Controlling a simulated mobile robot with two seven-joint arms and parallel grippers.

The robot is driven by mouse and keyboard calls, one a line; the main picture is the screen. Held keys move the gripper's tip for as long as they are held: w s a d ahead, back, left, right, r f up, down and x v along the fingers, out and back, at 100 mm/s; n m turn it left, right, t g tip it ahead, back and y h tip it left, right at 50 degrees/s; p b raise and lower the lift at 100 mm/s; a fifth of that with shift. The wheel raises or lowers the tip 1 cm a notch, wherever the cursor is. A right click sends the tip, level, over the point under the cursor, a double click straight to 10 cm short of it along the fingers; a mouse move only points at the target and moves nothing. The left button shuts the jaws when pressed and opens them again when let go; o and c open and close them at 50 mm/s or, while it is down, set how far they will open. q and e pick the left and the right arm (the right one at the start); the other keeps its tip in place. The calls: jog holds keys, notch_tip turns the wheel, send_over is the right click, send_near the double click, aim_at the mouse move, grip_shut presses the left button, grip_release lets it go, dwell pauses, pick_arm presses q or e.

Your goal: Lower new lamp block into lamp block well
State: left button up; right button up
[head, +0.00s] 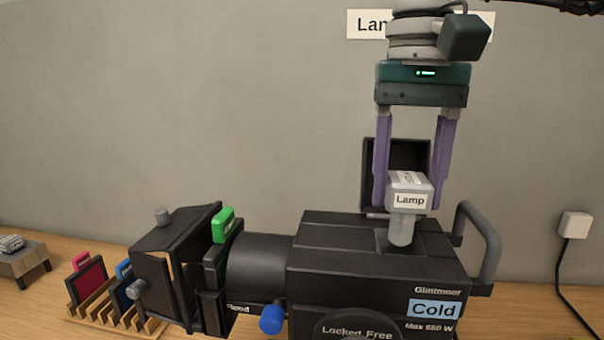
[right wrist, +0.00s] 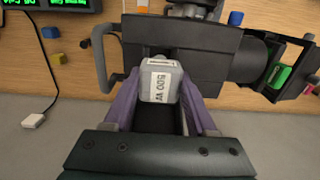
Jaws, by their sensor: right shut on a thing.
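The lamp block (head: 408,190) is a grey block with a "Lamp" label and a paler round stem below. My right gripper (head: 412,196) is shut on its grey head, one purple finger on each side. The block hangs upright over the lamp block well (head: 385,238), a dark opening in the top of the black lantern (head: 330,250). The stem's lower end is at the opening; I cannot tell how deep it reaches. In the right wrist view the block (right wrist: 160,82) sits between the fingers with a "500 W" label. My left gripper is not in view.
An open black lid (head: 425,152) stands behind the well. A handle (head: 485,245) is at the lantern's right end. A blue knob (head: 271,319) and a green-tabbed frame (head: 223,225) are on the left. A wooden rack (head: 118,322) holds coloured frames.

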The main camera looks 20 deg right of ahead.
aim_at(399, 241)
jog(key=shift+f+b, duration=0.45)
jog(key=shift+f, duration=0.25)
jog(key=shift+f, duration=0.15)
jog(key=shift+f+b, duration=0.8)
jog(key=shift+f, duration=0.05)
jog(key=shift+f+b, duration=0.35)
jog(key=shift+f, duration=0.05)
dwell(0.3)
jog(key=o, duration=1.4)
jog(key=shift+r, duration=0.15)
